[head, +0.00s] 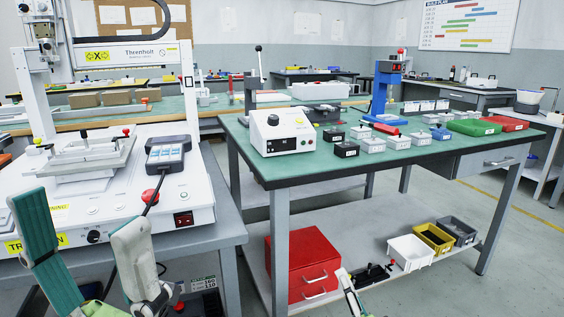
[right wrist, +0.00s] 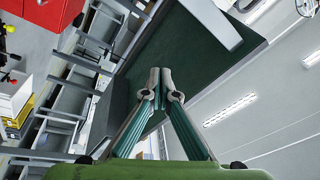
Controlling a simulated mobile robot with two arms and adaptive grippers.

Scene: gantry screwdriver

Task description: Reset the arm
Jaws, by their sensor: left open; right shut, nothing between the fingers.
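My left gripper (head: 78,212) is at the lower left of the head view, its two green and grey fingers spread wide and empty. It is in front of the white gantry machine's base (head: 185,185), which partly hides behind the fingers. My right gripper (head: 345,280) shows only a little at the bottom edge of the head view, in front of the green-topped bench. In the right wrist view its two fingertips (right wrist: 160,75) meet, with nothing between them. A grey fixture (head: 85,155) and a handheld pendant (head: 168,152) are on the machine.
The green-topped bench (head: 300,172) holds a white control box (head: 282,132), several small grey boxes and a blue press (head: 386,95). Its lower shelf holds a red drawer cabinet (head: 300,268) and bins (head: 410,252). Clear floor (head: 520,260) lies at the right.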

